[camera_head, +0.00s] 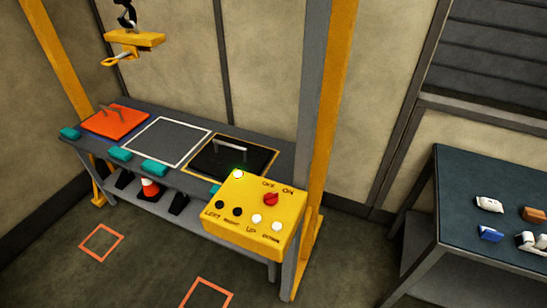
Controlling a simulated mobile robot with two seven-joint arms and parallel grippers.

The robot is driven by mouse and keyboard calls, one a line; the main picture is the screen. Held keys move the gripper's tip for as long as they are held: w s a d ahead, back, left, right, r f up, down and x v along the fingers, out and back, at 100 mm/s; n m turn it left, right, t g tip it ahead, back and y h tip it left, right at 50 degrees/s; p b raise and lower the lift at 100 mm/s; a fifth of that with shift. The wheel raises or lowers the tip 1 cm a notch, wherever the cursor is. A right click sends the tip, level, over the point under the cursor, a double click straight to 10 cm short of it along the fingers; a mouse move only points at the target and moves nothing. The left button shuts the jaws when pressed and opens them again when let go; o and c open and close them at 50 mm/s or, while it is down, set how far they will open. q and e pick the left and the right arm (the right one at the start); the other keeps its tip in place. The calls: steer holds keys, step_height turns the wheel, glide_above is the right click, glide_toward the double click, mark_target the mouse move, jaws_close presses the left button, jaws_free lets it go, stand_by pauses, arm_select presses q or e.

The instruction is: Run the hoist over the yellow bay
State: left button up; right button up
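The hoist's yellow lifting bar (136,42) hangs from a dark hook (126,17) at the upper left. In the picture it is above the orange plate and the white-outlined bay, well left of the yellow bay; its exact bay is hard to tell. The yellow-outlined bay (196,168) is at the bench's right end and has a dark surface with a grey handle (229,146). Neither gripper is in view.
The bench (271,140) also bears an orange plate (112,124) with a handle and an empty white-outlined bay (167,142). A yellow-grey post (322,130) stands beside the control box. A dark table (465,215) with small items is at right. Orange squares mark open floor.

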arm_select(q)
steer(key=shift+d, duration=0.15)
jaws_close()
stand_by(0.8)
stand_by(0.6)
